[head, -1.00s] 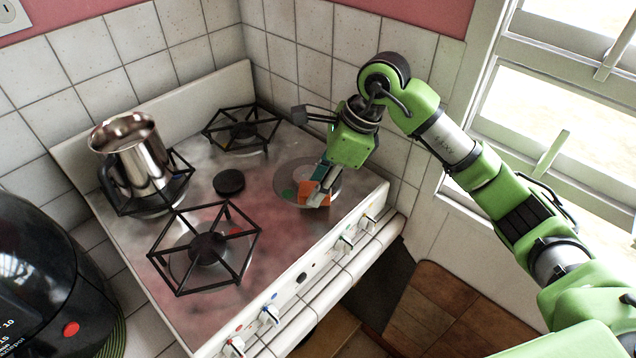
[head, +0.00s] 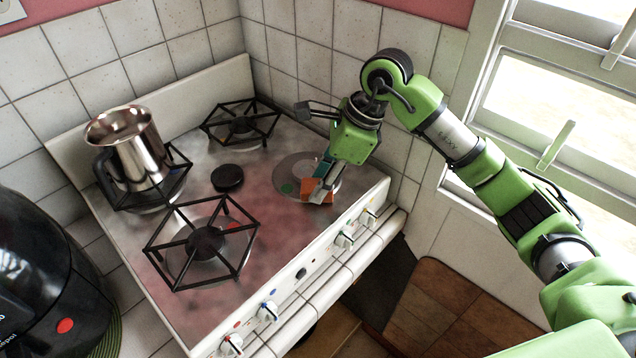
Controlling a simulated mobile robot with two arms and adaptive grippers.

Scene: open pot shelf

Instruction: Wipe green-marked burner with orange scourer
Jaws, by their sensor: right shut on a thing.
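The orange scourer (head: 316,187) is at the right burner of the stove, low over or on its round grey plate (head: 290,168); I cannot tell if it touches. A green mark (head: 287,188) shows on the left part of that plate, left of the scourer. My right gripper (head: 320,192) points down and is shut on the scourer, partly hiding it. A teal piece (head: 326,165) shows just behind the fingers; I cannot tell what it is. My left gripper is not in view.
A steel pot (head: 128,150) stands on the back-left burner. Black pan supports (head: 203,243) cover the front burner, which has a red mark, and another support (head: 240,125) is at the back. Tiled walls and a window (head: 545,110) bound the stove. A black appliance (head: 50,270) stands at left.

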